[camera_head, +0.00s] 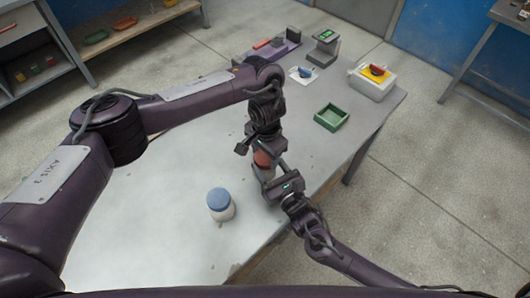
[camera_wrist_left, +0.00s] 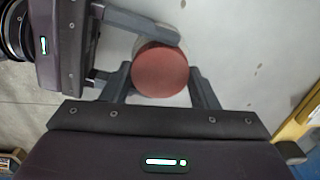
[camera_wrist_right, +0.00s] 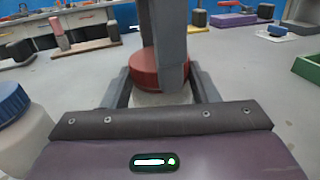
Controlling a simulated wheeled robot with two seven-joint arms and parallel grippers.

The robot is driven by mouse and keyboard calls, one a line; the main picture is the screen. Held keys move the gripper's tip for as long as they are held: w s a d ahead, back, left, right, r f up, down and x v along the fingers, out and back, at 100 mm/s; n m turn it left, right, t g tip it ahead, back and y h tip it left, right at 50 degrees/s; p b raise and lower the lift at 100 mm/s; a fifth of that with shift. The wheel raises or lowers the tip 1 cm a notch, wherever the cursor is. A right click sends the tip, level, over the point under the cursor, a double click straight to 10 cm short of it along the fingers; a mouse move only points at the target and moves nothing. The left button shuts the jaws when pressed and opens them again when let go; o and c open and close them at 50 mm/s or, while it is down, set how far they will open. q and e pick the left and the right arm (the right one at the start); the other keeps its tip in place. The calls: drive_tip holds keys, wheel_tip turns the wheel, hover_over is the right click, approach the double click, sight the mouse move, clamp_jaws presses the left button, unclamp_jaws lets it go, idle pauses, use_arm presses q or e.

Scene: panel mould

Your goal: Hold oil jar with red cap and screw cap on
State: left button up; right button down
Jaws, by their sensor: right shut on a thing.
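A jar with a red cap (camera_head: 262,159) stands upright on the table between my two grippers. My right gripper (camera_head: 271,176) is shut around its pale body, which shows between the fingers in the right wrist view (camera_wrist_right: 160,98). My left gripper (camera_head: 259,153) points down from above, its fingers open on either side of the cap. The round cap top (camera_wrist_left: 160,72) shows between them in the left wrist view. A left finger hides part of the cap in the right wrist view. The cap sits on the jar; I cannot tell how tightly.
A white jar with a blue lid (camera_head: 221,204) stands nearby on the grey table (camera_head: 165,235). The table's left side is clear.

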use_arm(q)
drive_tip(key=shift+c, duration=0.8)
drive_tip(key=m, duration=0.6)
drive_tip(key=shift+m, duration=0.3)
drive_tip(key=o, duration=1.1)
drive_tip(key=shift+c, duration=0.2)
wheel_tip(320, 180, up, 4)
drive_tip(key=shift+f, duration=0.1)
drive_tip(key=shift+s+r, duration=0.1)
drive_tip(key=shift+r, duration=0.25)
